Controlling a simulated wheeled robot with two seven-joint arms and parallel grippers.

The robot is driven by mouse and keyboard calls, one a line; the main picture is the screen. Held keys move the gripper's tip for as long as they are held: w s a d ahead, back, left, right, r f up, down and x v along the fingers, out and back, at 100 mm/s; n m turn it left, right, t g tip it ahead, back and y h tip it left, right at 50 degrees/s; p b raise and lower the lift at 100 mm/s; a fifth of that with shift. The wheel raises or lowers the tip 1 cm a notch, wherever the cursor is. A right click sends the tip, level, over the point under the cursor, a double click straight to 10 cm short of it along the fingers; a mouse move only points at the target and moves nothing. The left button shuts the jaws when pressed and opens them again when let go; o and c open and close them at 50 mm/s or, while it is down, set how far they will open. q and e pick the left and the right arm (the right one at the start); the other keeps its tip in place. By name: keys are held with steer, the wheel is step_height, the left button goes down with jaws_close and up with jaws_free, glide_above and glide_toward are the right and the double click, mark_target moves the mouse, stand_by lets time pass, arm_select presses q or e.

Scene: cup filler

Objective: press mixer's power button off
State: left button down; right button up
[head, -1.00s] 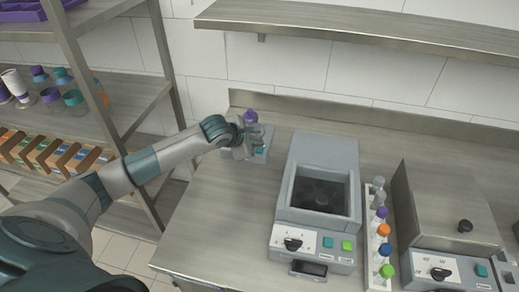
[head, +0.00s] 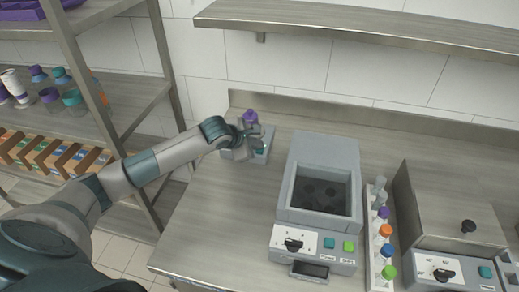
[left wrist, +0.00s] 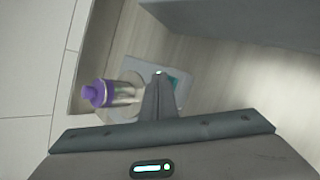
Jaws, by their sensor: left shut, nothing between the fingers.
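The mixer (head: 264,157) is a small grey box at the back left of the counter, with a teal button (head: 260,151) on its top. It also shows in the left wrist view (left wrist: 203,78), with the teal button (left wrist: 174,82) beside the fingertips. A purple-capped tube (head: 251,116) stands on the mixer; it shows in the left wrist view (left wrist: 97,94) left of the fingers. My left gripper (head: 257,146) is shut and empty, its tips (left wrist: 159,74) close to the button. I cannot tell whether they touch it. My right gripper is not in view.
A grey machine (head: 318,172) with an open square well stands to the right. A white rack (head: 375,255) holds several colour-capped tubes. A steel-lidded machine (head: 455,200) is at far right. Steel shelves (head: 120,105) stand left. The counter's front left (head: 215,220) is clear.

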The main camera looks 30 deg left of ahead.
mark_target(257, 152)
arm_select(q)
steer(key=shift+f, duration=0.15)
stand_by(0.5)
steer(key=shift+r, duration=0.65)
steer(key=shift+r+p, duration=0.65)
steer(key=shift+r, duration=2.35)
